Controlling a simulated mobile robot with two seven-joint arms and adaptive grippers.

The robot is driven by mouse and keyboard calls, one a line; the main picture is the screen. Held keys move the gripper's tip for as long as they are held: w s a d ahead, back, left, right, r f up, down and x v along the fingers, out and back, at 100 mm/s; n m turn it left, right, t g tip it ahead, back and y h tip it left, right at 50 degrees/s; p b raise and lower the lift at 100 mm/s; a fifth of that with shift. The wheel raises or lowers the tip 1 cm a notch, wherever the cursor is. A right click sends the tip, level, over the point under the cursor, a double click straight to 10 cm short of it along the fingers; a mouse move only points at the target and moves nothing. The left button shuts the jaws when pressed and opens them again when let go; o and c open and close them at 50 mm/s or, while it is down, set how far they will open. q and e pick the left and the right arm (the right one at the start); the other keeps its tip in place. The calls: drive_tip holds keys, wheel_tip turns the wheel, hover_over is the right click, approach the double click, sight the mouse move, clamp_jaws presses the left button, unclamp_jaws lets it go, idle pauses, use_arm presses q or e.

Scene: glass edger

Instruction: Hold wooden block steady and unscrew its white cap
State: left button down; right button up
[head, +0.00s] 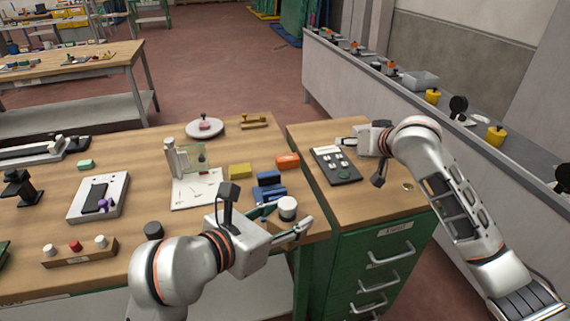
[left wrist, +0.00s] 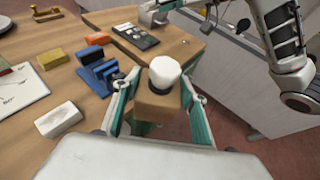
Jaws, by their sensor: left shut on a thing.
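My left gripper (head: 288,222) is shut on a wooden block (left wrist: 160,106), holding it beyond the bench's front edge. In the left wrist view the block sits between the two green-padded fingers. A faceted white cap (left wrist: 165,72) sits on top of the block over a black collar. In the head view the white cap (head: 287,202) shows, while most of the block is hidden by the gripper. My right gripper (head: 350,141) is apart from the block, above the drawer cabinet by the dark panel. Its finger opening is too small to judge.
Blue blocks (head: 268,190), a yellow block (head: 240,171) and an orange block (head: 287,160) lie on the bench behind the left gripper. The dark panel (head: 335,167) lies on the green drawer cabinet (head: 375,262). A wooden rack (head: 80,255) with white and red caps stands at left.

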drive_tip(key=s+a+r+n+g+y, duration=0.1)
drive_tip(key=s+a+r, duration=0.1)
drive_tip(key=a, duration=0.4)
drive_tip(key=s+a+r+n+g+y, duration=0.1)
drive_tip(key=a+r, duration=0.1)
drive_tip(key=a, duration=0.3)
wheel_tip(320, 180, up, 8)
drive_tip(key=n+g+h, duration=0.5)
drive_tip(key=g, duration=0.4)
hover_over(285, 202)
drive_tip(key=shift+w+a+r, duration=0.1)
drive_tip(key=shift+w, duration=0.05)
drive_tip(key=shift+m, duration=0.3)
drive_tip(key=shift+f, duration=3.95)
